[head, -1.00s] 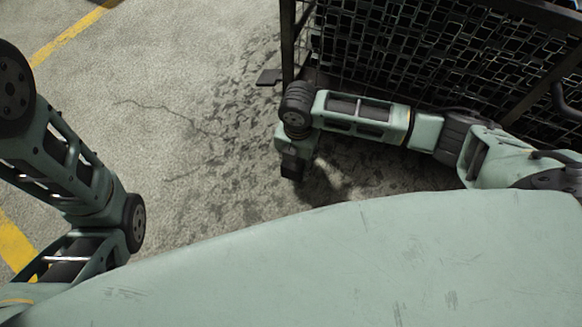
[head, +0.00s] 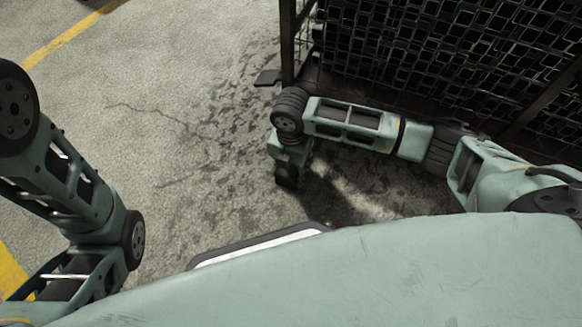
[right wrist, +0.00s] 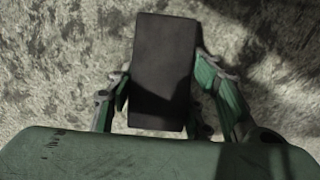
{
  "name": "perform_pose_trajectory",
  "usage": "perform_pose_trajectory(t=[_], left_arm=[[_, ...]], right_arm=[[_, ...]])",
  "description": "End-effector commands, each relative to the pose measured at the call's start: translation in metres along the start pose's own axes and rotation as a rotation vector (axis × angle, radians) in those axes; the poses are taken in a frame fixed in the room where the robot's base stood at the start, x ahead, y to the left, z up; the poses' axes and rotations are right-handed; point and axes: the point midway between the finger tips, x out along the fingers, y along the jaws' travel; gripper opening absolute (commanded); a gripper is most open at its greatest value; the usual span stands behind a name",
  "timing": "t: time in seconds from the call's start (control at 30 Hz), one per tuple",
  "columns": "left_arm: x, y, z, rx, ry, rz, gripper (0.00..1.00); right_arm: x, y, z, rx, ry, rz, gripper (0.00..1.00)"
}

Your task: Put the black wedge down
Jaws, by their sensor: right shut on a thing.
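The black wedge (right wrist: 164,60) shows in the right wrist view as a dark, flat-faced block. It sits between the two green fingers of my right gripper (right wrist: 163,88), which is shut on it. Rough concrete floor shows behind the wedge; the gap between them cannot be judged. In the head view my right gripper (head: 287,174) points down over the floor, left of the dark rack. The wedge cannot be told apart from the dark gripper end there. My left arm comes in at the left of the head view; its gripper is out of the picture.
A dark mesh rack (head: 420,60) full of metal parts stands at the upper right, close beside my right arm. Its flat foot (head: 268,77) sticks out left. The cracked concrete floor (head: 150,130) left of my right gripper is clear. A yellow line (head: 70,36) crosses the upper left.

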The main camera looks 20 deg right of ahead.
Motion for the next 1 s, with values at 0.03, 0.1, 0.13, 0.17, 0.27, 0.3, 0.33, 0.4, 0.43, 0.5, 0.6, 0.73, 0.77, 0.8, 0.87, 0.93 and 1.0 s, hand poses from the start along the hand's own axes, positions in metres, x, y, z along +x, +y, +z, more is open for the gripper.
perform_pose_trajectory(t=[0.03, 0.1, 0.13, 0.17, 0.27, 0.3, 0.33, 0.4, 0.43, 0.5, 0.6, 0.73, 0.77, 0.8, 0.87, 0.93, 1.0], left_arm=[[0.001, 0.0, 0.0, 0.0, 0.0, 0.0, 0.0], [0.001, 0.0, 0.001, 0.0, 0.0, 0.0, 0.0], [0.002, 0.0, 0.001, 0.0, 0.0, 0.0, 0.0], [0.001, 0.0, 0.001, 0.0, 0.0, 0.0, 0.0], [0.001, 0.0, 0.0, 0.0, 0.0, 0.0, 0.0], [0.001, 0.0, 0.0, 0.0, 0.0, 0.0, 0.0], [0.001, 0.0, 0.001, 0.0, 0.0, 0.0, 0.0], [0.001, 0.0, 0.001, 0.0, 0.0, 0.0, 0.0], [0.001, 0.0, 0.001, 0.0, 0.0, 0.0, 0.0], [0.001, 0.0, 0.001, 0.001, 0.0, 0.0, 0.0], [0.001, 0.0, 0.001, 0.001, 0.0, 0.0, 0.0], [0.0, 0.0, 0.0, 0.001, 0.0, 0.0, 0.0], [0.0, 0.0, 0.0, 0.001, 0.0, 0.0, 0.0], [0.002, -0.001, 0.001, 0.001, -0.001, 0.0, 0.0], [0.006, -0.002, 0.003, 0.001, -0.001, 0.0, 0.0], [0.011, -0.003, 0.004, 0.001, -0.001, 0.0, 0.0], [0.019, -0.004, 0.007, 0.001, -0.001, 0.0, 0.0]], right_arm=[[-0.001, 0.001, 0.0, 0.0, -0.001, 0.002, 0.0], [0.0, 0.0, 0.0, 0.0, 0.0, 0.001, 0.0], [0.001, 0.0, 0.0, 0.0, 0.0, 0.001, 0.0], [0.003, 0.0, 0.0, 0.0, 0.0, 0.0, 0.47], [0.003, 0.0, 0.0, 0.0, 0.0, 0.0, 0.56], [0.003, 0.0, 0.0, 0.0, 0.0, 0.0, 0.59], [0.003, 0.0, 0.0, 0.0, 0.0, 0.0, 0.62], [0.003, 0.0, 0.0, 0.0, 0.0, 0.0, 0.65], [0.003, 0.0, 0.0, 0.0, 0.0, 0.0, 0.65], [0.003, 0.0, 0.0, 0.0, 0.0, 0.0, 0.65], [0.003, 0.0, 0.0, 0.0, 0.0, 0.0, 0.65], [0.001, 0.0, 0.0, 0.0, 0.0, 0.0, 0.65], [0.0, 0.0, 0.0, 0.0, -0.001, 0.0, 0.65], [-0.003, 0.0, 0.0, 0.0, -0.001, 0.0, 0.65], [-0.008, 0.0, 0.0, 0.0, -0.001, 0.0, 0.65], [-0.015, 0.0, 0.0, 0.0, -0.001, 0.001, 0.65], [-0.025, 0.0, 0.0, -0.001, -0.001, 0.001, 0.65]])
